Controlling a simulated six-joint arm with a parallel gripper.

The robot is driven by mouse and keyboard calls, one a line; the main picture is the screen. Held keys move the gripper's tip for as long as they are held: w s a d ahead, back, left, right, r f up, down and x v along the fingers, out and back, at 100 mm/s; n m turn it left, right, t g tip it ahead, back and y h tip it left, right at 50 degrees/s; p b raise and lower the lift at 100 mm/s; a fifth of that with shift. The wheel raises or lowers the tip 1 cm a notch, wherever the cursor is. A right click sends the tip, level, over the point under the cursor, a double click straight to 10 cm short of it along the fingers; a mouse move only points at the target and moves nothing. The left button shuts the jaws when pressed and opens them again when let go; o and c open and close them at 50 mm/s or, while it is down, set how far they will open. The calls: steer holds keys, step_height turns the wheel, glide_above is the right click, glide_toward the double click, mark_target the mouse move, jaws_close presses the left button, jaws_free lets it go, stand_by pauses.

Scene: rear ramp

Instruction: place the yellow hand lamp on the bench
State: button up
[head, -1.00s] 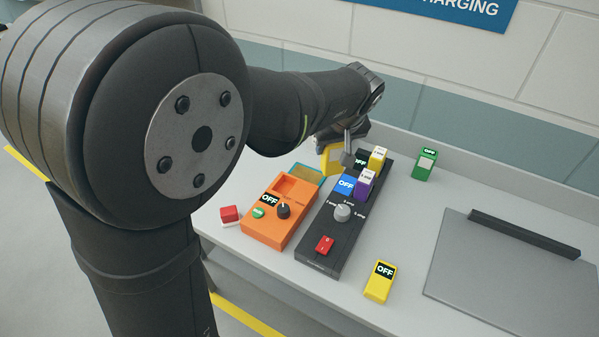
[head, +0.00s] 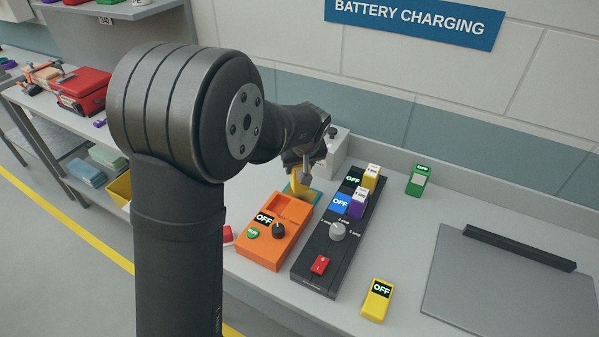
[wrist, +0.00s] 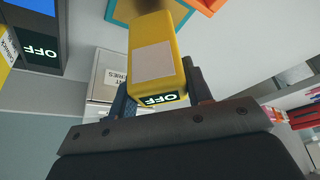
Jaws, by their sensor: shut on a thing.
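A yellow block-shaped thing (head: 298,183), which I take for the hand lamp, is in my gripper (head: 301,170). In the wrist view this lamp (wrist: 153,55) has a pale panel and an OFF display, with the fingers (wrist: 160,88) shut on its sides. It is over or beside a teal-edged pad (head: 314,197) behind the orange unit; I cannot tell whether it touches. A similar yellow block (head: 377,300) with an OFF display lies at the front of the grey bench (head: 405,250).
The orange unit (head: 262,252) and black charger (head: 318,272) stand close by, the charger holding yellow and purple packs. A green block (head: 419,180) is at the back, a grey plate (head: 500,285) at right. A pale box (head: 337,150) stands behind my gripper.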

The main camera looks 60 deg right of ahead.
steer(key=shift+f, duration=1.2)
steer(key=shift+f, duration=0.15)
steer(key=o, duration=1.1)
steer(key=shift+r, duration=0.2)
steer(key=v, duration=1.2)
steer(key=shift+f, duration=0.1)
